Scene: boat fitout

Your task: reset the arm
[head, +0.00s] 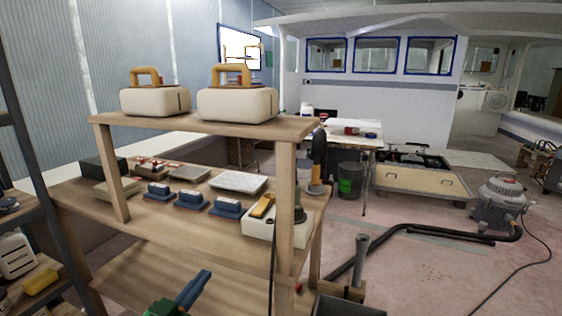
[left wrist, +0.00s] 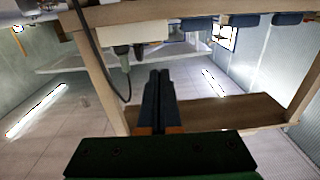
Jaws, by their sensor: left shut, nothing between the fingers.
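My left gripper (head: 204,275) shows at the bottom of the head view, with dark blue fingers and a green body. It is in front of the wooden workbench (head: 130,262), lower in the picture than the bench's middle shelf. In the left wrist view the left gripper (left wrist: 159,74) has its two dark fingers side by side and closed, with nothing between them. My right gripper is in neither view.
The bench carries two cream cases (head: 237,105) on top and blue blocks (head: 191,200) on the middle shelf. A black cable (head: 274,240) hangs at its front right. A vacuum (head: 497,203) stands on the right, its black hose (head: 420,229) across the floor.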

